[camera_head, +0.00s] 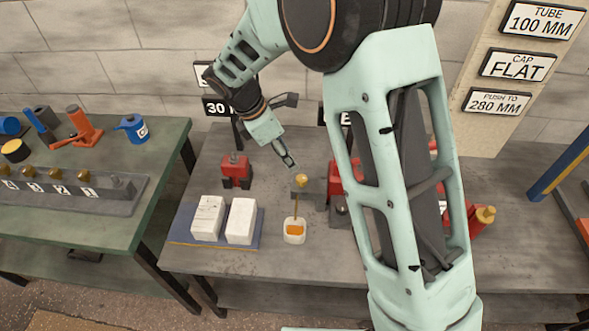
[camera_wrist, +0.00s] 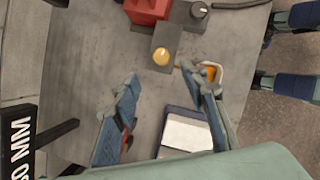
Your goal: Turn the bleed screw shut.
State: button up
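The bleed screw looks to be the round brass knob (camera_head: 301,179) on top of a small grey block on the bench. It also shows in the wrist view (camera_wrist: 161,57). A thin amber tube or stream runs down from the block to a white cup (camera_head: 294,238) with orange liquid; the cup is partly behind a finger in the wrist view (camera_wrist: 219,72). My gripper (camera_head: 289,161) is above and just left of the knob, apart from it. In the wrist view my gripper (camera_wrist: 160,82) has its fingers spread with nothing between them. Whether the screw is turned open cannot be seen.
Two white blocks (camera_head: 241,221) lie on a blue mat left of the cup. A small red device (camera_head: 236,170) stands behind them. A red pump body (camera_head: 335,175) adjoins the grey block, partly hidden by my arm. A green table (camera_head: 120,220) stands left.

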aim_at(302, 178)
jog(key=x, duration=1)
jog(key=shift+d+f, duration=0.1)
jog(key=shift+f, duration=0.15)
grip_shut()
